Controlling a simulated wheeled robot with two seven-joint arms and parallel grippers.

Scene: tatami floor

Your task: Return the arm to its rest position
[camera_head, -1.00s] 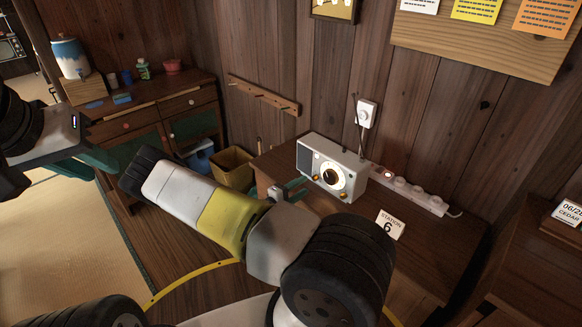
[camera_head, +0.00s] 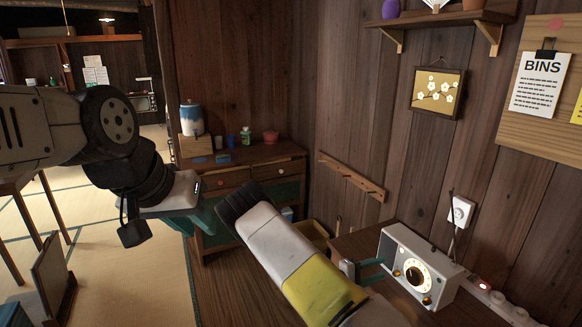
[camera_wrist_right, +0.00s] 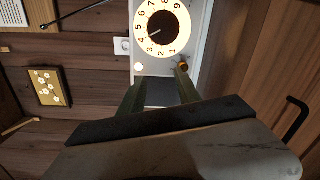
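My right gripper (camera_head: 383,269) is at the left side of a white radio (camera_head: 432,266) on the desk. In the right wrist view its two dark green fingers (camera_wrist_right: 160,84) are spread apart with nothing held between them. The radio's lit, numbered dial (camera_wrist_right: 162,28) lies ahead of the fingers, and a brass knob (camera_wrist_right: 183,67) is close to the right fingertip. Whether they touch cannot be told. My left gripper (camera_head: 203,218) hangs at the left, in front of the cabinet; its teal fingers are partly hidden, and their gap is not clear.
A wooden cabinet (camera_head: 262,157) with a blue-white jar (camera_head: 191,119) and small cups stands at the back. A yellow bin (camera_head: 312,233) is behind my right arm. A power strip (camera_head: 508,308) lies right of the radio. A peg rail (camera_head: 350,177) is on the wall.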

